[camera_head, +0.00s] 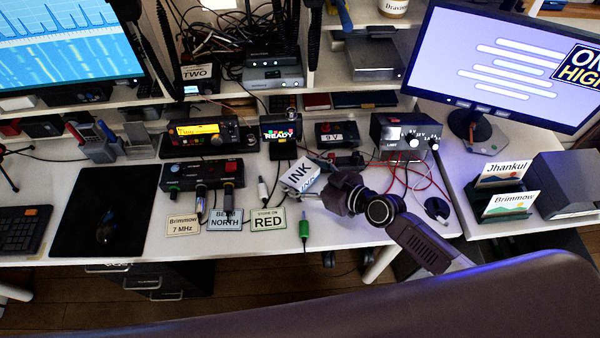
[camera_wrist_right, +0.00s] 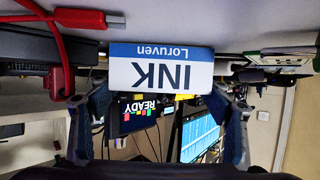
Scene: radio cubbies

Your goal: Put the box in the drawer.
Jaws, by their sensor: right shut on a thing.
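A small white and blue box marked INK (camera_head: 299,175) is held above the front part of the desk, tilted. My right gripper (camera_head: 324,186) is shut on it, with its arm coming in from the lower right. In the right wrist view the INK box (camera_wrist_right: 160,68) sits between the two fingers of the right gripper (camera_wrist_right: 160,112), its label upside down. A dark drawer unit (camera_head: 152,281) stands under the desk at the lower left; its drawer fronts with pale handles show, partly hidden by the desk edge. My left gripper is not in view.
Radios, meters and cables crowd the desk (camera_head: 350,235). Label cards, one reading RED (camera_head: 268,219), line its front edge. A black mat (camera_head: 105,212) lies at left. A monitor (camera_head: 505,65) and card holders (camera_head: 505,202) stand at right. Floor shows below the desk.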

